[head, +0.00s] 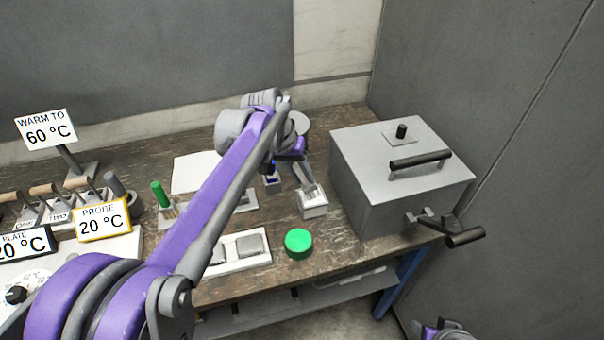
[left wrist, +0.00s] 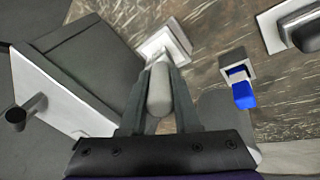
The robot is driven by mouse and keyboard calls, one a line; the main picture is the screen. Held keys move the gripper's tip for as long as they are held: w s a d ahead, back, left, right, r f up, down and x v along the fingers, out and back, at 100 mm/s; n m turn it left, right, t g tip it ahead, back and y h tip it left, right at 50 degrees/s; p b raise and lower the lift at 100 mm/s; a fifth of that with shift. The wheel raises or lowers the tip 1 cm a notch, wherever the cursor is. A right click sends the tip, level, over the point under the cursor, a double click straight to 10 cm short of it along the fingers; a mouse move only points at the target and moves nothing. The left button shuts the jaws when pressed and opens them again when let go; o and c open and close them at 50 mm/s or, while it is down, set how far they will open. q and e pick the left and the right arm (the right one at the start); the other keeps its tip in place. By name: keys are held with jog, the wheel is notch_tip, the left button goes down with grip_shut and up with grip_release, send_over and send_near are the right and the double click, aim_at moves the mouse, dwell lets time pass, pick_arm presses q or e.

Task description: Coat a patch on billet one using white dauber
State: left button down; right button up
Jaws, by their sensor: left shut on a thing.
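My left gripper (head: 309,186) points down at a pale square holder (head: 313,208) right of the table's middle. In the left wrist view its fingers (left wrist: 158,75) are shut on a pale, rounded grip, which looks like the white dauber (left wrist: 159,92). The holder (left wrist: 176,38) lies just beyond the fingertips; I cannot tell whether the dauber's lower end is still inside it. Grey square plates, likely the billets (head: 250,244), lie on a white tray (head: 236,266) to the left. No numbers are readable on them.
A blue dauber (left wrist: 242,92) stands in a holder close by. A green dauber (head: 160,193) stands farther left. A green round object (head: 298,242) sits near the front edge. A grey lidded box (head: 370,190) stands right; signs (head: 102,220) and levers stand left.

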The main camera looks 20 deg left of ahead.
pick_arm(q)
jog(key=shift+w+r+p, duration=0.1)
jog(key=shift+r+p, duration=1.55)
jog(key=shift+r, duration=1.9)
jog(key=shift+f, duration=0.1)
pick_arm(e)
jog(key=shift+t, duration=0.3)
jog(key=w+r, duration=0.1)
jog(key=r, duration=0.2)
jog(key=w+r, duration=0.1)
jog(key=r, duration=0.1)
jog(key=shift+w, duration=0.35)
jog(key=shift+s, duration=0.15)
